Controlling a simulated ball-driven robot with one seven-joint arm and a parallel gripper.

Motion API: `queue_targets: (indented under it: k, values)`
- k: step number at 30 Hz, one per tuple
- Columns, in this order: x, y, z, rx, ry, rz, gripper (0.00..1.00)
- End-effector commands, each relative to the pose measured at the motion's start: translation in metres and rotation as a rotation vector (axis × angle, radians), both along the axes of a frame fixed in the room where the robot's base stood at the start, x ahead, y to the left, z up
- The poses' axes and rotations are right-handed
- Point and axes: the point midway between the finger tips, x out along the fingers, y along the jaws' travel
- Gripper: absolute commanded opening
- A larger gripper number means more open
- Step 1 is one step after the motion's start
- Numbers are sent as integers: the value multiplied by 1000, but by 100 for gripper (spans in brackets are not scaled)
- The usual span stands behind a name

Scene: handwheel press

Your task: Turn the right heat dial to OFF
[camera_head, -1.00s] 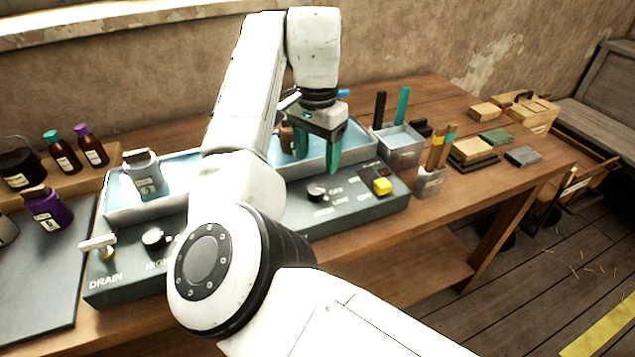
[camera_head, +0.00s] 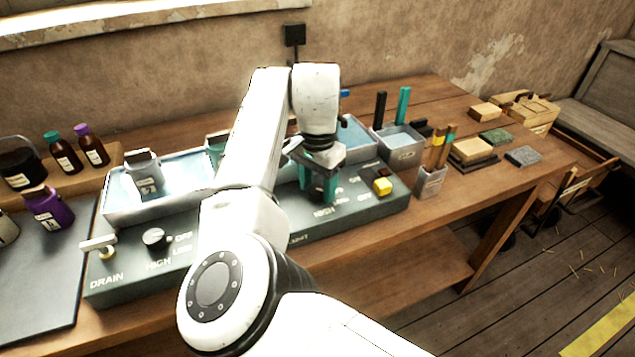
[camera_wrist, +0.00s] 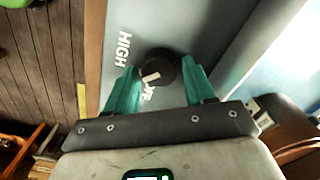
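The right heat dial (camera_wrist: 160,66) is a dark round knob with a pale pointer mark, seen in the wrist view. The mark lies towards the lower left of the knob there. The word HIGH shows beside it, and another label below it is partly hidden. My gripper (camera_head: 318,196) points down at the right part of the grey-green control panel (camera_head: 345,222) and hides the dial in the head view. In the wrist view its teal fingers (camera_wrist: 162,74) are apart, one on each side of the dial. I cannot tell whether they touch it.
The left dial (camera_head: 154,238) and the drain handle (camera_head: 98,243) are on the panel's left part. A cup of sticks (camera_head: 431,180) stands to the right.

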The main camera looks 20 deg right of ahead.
Motion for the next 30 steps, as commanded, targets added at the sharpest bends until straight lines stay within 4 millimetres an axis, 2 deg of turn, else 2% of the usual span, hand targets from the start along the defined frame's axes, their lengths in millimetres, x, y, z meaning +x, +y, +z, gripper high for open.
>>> queue_targets:
  k: [1, 14, 23, 30]
  values:
    - [0, 0, 0, 0, 0, 0, 48]
    - [0, 0, 0, 0, 0, 0, 9]
    - [0, -1, 3, -3, 2, 46, 9]
    - [0, -1, 6, -4, 5, 192, 9]
